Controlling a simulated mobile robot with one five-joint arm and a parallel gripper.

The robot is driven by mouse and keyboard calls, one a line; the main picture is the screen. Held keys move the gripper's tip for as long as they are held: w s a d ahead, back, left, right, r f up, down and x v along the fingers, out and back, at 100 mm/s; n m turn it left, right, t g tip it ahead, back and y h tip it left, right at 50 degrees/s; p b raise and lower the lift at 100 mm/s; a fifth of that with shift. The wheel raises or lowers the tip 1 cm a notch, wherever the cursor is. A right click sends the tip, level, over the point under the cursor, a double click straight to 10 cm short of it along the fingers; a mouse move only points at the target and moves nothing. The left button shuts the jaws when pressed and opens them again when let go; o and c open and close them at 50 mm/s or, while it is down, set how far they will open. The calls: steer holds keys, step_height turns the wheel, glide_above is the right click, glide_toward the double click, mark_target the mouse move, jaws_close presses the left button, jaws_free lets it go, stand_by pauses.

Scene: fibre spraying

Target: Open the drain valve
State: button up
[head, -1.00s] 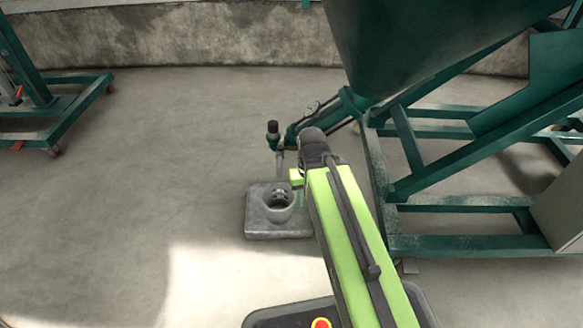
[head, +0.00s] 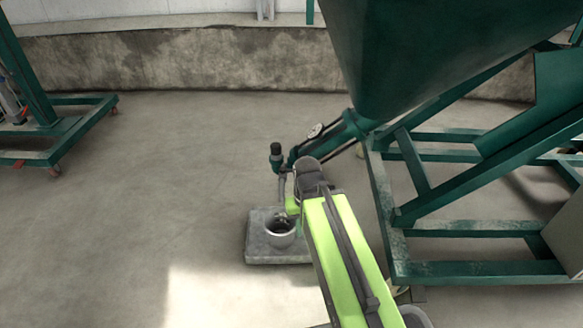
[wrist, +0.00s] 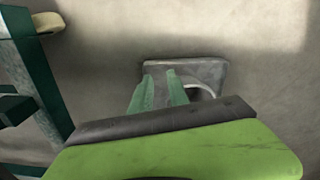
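A grey spout drops from that end towards a round grey cup (head: 280,233) on a grey slab (head: 270,257). I cannot make out a separate valve handle; my wrist hides part of this area. My gripper (head: 296,219) is mostly hidden by my arm, close to the spout and cup. In the wrist view its two green fingers (wrist: 160,88) are apart with nothing seen between them, over the slab and cup.
The dark green hopper (head: 430,50) and its frame (head: 455,229) stand right of my arm. A green wheeled stand (head: 65,150) is at the left. A low concrete wall (head: 180,60) runs behind. The floor at left and centre is clear.

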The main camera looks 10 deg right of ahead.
step_height(320, 180, up, 22)
steer(key=p, duration=2.1)
steer(key=shift+s+r+p, duration=0.15)
steer(key=shift+r+p, duration=0.05)
steer(key=shift+p, duration=0.15)
jaws_close()
steer(key=shift+f+b, duration=0.3)
